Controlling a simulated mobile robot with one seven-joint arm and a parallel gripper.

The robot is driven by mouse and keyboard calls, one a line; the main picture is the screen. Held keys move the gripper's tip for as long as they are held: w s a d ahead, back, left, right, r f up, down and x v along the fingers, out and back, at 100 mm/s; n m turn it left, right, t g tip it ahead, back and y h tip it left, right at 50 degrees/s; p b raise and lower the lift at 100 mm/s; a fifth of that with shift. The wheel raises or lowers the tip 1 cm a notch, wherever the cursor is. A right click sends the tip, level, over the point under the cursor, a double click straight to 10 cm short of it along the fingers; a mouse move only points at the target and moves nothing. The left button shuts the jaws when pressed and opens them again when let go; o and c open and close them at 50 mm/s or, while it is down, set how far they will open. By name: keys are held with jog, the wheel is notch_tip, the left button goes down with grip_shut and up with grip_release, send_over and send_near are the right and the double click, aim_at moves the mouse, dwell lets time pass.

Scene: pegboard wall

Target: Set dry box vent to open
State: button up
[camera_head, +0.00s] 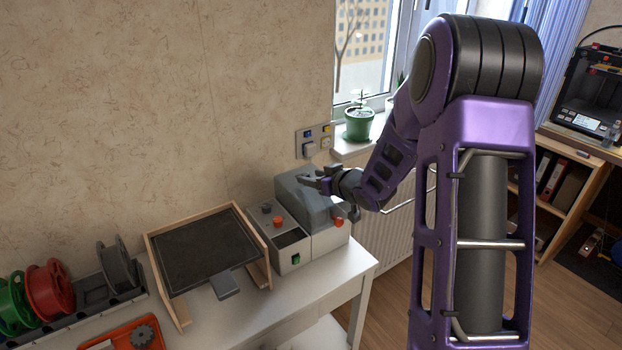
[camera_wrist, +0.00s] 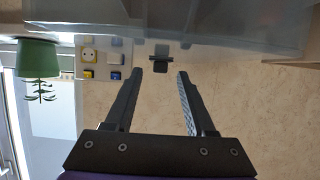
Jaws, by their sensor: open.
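The dry box appears to be the grey unit with a smoky lid (camera_head: 320,212) at the right end of the white table. My gripper (camera_head: 309,181) is open and empty, above or just behind its lid. In the wrist view, which is upside down, the box's translucent grey body (camera_wrist: 225,22) spans the top. A small dark T-shaped piece (camera_wrist: 161,59), possibly the vent's handle, shows at its edge, just ahead of my open fingers (camera_wrist: 171,76). They look apart from it. I cannot tell the vent's setting.
A control panel with an orange knob (camera_head: 278,221) is on the box's left. A wooden-framed tray (camera_head: 208,252) and filament spools (camera_head: 50,288) are further left. A wall socket panel (camera_head: 313,142) and potted plant (camera_head: 359,124) are close behind the box.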

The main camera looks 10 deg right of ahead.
jog(key=shift+w+a+f, duration=0.25)
jog(key=shift+w+f, duration=0.05)
jog(key=shift+w, duration=0.25)
grip_shut()
dwell(1.1)
